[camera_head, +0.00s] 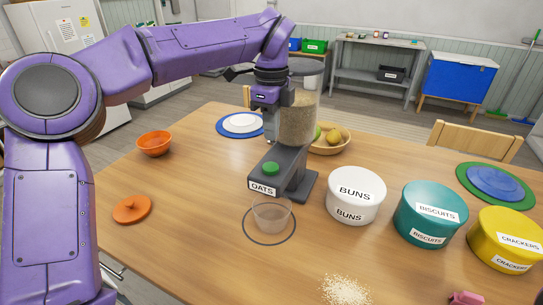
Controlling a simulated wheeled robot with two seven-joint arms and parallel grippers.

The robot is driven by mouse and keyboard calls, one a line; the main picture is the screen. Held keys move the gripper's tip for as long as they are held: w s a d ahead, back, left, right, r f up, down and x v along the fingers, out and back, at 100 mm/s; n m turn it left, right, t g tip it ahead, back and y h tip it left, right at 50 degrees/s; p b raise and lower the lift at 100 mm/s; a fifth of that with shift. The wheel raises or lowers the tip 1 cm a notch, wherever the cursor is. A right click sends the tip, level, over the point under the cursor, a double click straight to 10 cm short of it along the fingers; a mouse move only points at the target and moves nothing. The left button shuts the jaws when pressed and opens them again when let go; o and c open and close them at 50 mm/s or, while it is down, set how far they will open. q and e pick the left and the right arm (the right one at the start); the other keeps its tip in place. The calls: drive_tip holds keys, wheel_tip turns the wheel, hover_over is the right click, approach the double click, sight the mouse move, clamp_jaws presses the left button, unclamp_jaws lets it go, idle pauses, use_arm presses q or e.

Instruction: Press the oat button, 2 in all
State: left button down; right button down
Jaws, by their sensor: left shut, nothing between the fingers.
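The oat dispenser (290,181) stands on the table with a grey base, a label reading OATS and a clear hopper (298,122) of oats. Its green button (270,168) is on top of the base and shows uncovered. My left gripper (269,138) is shut and empty, pointing down above and apart from the button, in front of the hopper. A clear bowl (272,214) stands in front of the dispenser inside a dark ring marked on the table; I see no clear sign of oats in it. My right gripper is not in view.
White buns (356,196), teal biscuits (431,213) and yellow crackers (507,240) tubs line the right side. Oats (345,290) lie spilled at the front. An orange bowl (155,143) and orange lid (131,209) are at left. A fruit bowl (343,148) stands behind the dispenser.

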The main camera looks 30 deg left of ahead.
sight(270, 167)
use_arm(q)
drive_tip(key=f+p, duration=0.1)
drive_tip(key=f, duration=0.7)
drive_tip(key=shift+s+p, duration=0.2)
drive_tip(key=shift+p, duration=0.2)
drive_tip(key=shift+r, duration=0.1)
drive_tip(key=shift+s, duration=0.1)
